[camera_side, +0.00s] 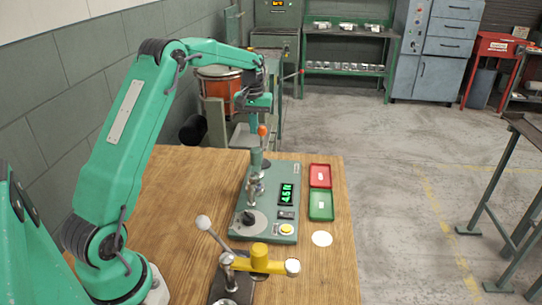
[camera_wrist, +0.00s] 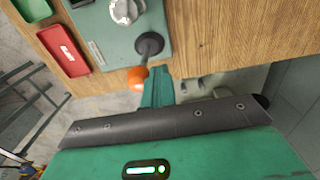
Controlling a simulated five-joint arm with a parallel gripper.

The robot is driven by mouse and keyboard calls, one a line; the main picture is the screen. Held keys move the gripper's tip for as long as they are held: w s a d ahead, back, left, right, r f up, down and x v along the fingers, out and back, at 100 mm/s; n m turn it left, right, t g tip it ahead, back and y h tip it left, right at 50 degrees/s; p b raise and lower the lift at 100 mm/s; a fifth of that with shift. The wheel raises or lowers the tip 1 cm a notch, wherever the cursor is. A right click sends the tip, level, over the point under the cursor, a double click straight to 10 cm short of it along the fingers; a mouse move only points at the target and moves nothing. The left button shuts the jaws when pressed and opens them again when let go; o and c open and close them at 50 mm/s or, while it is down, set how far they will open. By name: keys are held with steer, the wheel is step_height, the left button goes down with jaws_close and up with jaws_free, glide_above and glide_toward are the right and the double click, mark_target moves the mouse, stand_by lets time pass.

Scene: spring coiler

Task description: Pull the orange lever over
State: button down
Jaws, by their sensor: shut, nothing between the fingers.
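The orange lever knob (camera_side: 262,130) tops a short lever at the far end of the grey-green coiler base (camera_side: 262,226) on the wooden table. In the wrist view the orange knob (camera_wrist: 137,78) sits by a dark round mount at the base's corner. My gripper (camera_side: 261,112) is above and close to the knob in the side view. In the wrist view its green fingers (camera_wrist: 157,88) are shut and empty, just right of the knob. I cannot tell whether they touch it.
A red tray (camera_side: 320,176) and a green tray (camera_side: 321,206) lie right of the base, with a white disc (camera_side: 321,238) nearer. The base carries a lit display (camera_side: 287,195). A yellow-handled tool (camera_side: 262,262) stands in front. The table's left side is mostly clear.

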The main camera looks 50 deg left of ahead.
steer(key=shift+w+d+f, duration=0.15)
steer(key=shift+w+d, duration=0.45)
steer(key=shift+d, duration=0.05)
steer(key=shift+w+d, duration=0.15)
steer(key=shift+w+d+f, duration=0.35)
steer(key=shift+w+d, duration=0.25)
steer(key=shift+d, duration=0.1)
stand_by(0.3)
steer(key=shift+w+d+f, duration=0.25)
steer(key=shift+w+d, duration=0.2)
steer(key=shift+w, duration=0.05)
steer(key=shift+s+a, duration=0.15)
steer(key=shift+a, duration=0.05)
steer(key=shift+s+a, duration=0.25)
